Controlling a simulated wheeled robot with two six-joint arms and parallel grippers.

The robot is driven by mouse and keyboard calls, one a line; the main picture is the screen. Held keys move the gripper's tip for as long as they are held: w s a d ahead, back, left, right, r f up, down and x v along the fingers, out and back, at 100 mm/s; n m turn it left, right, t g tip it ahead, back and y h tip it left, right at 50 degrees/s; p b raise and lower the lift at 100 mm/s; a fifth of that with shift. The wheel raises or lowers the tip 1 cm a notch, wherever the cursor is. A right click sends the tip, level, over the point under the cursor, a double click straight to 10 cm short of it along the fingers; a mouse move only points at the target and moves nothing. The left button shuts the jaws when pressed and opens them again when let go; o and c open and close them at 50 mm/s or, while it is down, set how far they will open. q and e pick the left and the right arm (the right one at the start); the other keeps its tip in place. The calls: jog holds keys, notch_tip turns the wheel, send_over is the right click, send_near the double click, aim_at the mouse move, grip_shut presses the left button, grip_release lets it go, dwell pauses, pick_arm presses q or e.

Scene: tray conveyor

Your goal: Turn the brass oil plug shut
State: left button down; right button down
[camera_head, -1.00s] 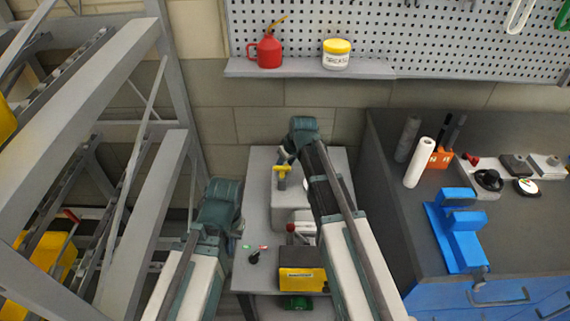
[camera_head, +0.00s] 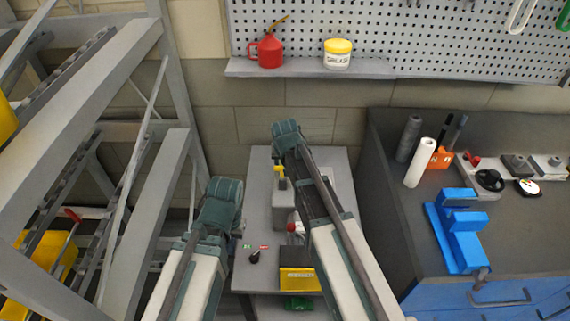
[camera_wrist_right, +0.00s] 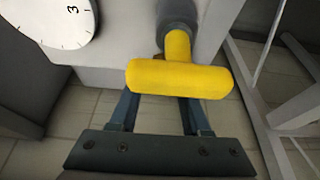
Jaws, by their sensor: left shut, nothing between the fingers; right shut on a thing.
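The plug with its yellow T-shaped handle (camera_head: 280,168) stands on a grey block (camera_head: 284,211) on the small grey table. In the right wrist view the handle (camera_wrist_right: 180,79) lies crosswise at the tips of my right gripper (camera_wrist_right: 163,102), on a short yellow stem leading into a dark grey round fitting (camera_wrist_right: 178,14). The fingers are shut on the handle, which hides their tips. In the head view my right wrist partly covers the handle. My left gripper (camera_head: 237,232) is shut and empty at the table's left edge, apart from the plug.
A white dial (camera_wrist_right: 53,20) is beside the plug. A yellow box (camera_head: 299,281) and a small black lever (camera_head: 255,257) with green and red labels are at the table's front. A metal rack (camera_head: 158,120) stands left, a workbench (camera_head: 400,215) right.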

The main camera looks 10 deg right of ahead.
dwell(0.4)
jog(key=shift+c, duration=1.8)
grip_release()
jog(key=shift+r, duration=0.15)
jog(key=p+v, duration=1.2)
jog(key=v, duration=0.1)
jog(key=shift+a+r+p, duration=0.15)
jog(key=shift+r+p, duration=0.2)
jog(key=shift+p, duration=0.05)
jog(key=shift+f, duration=0.1)
